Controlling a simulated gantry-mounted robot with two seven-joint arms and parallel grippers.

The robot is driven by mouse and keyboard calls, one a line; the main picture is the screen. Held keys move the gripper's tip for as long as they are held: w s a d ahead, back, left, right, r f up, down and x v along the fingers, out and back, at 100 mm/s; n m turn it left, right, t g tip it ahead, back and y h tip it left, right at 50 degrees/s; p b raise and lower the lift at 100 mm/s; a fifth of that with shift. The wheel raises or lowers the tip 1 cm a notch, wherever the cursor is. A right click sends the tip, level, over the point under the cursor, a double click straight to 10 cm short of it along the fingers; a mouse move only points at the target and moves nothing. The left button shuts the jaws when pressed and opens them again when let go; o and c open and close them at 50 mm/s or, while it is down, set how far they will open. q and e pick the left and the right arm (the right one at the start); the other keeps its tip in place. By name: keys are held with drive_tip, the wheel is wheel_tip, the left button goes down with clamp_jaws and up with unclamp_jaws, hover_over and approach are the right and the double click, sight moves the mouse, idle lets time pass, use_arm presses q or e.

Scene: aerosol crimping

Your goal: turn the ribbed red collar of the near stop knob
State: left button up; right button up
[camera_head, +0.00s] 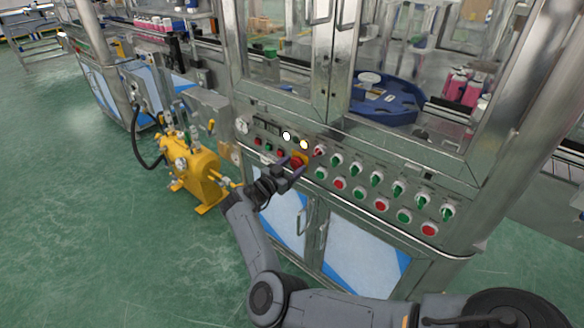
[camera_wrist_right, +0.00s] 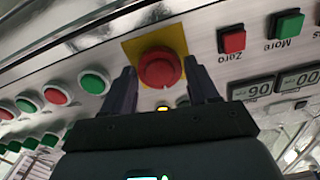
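The near stop knob (camera_head: 297,162) is a round red mushroom button on a yellow square plate on the slanted steel panel. In the right wrist view the red knob (camera_wrist_right: 160,68) faces me, with a ring around its cap. My right gripper (camera_head: 290,168) is at the panel in front of the knob. In the right wrist view its two dark fingers (camera_wrist_right: 160,80) are apart, one on each side of the knob. I see slight gaps beside the knob, and cannot tell whether a fingertip touches it. My left gripper is not in view.
Rows of green and red buttons (camera_head: 340,184) and green switches (camera_head: 377,178) run right of the knob. Zero (camera_wrist_right: 232,40) and More (camera_wrist_right: 286,24) buttons and small displays sit beside it. A yellow tank (camera_head: 192,170) stands on the floor left of the gripper.

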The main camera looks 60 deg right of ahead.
drive_tip(key=c, duration=0.7)
idle(0.7)
drive_tip(key=o, duration=1.1)
drive_tip(key=shift+c, duration=0.2)
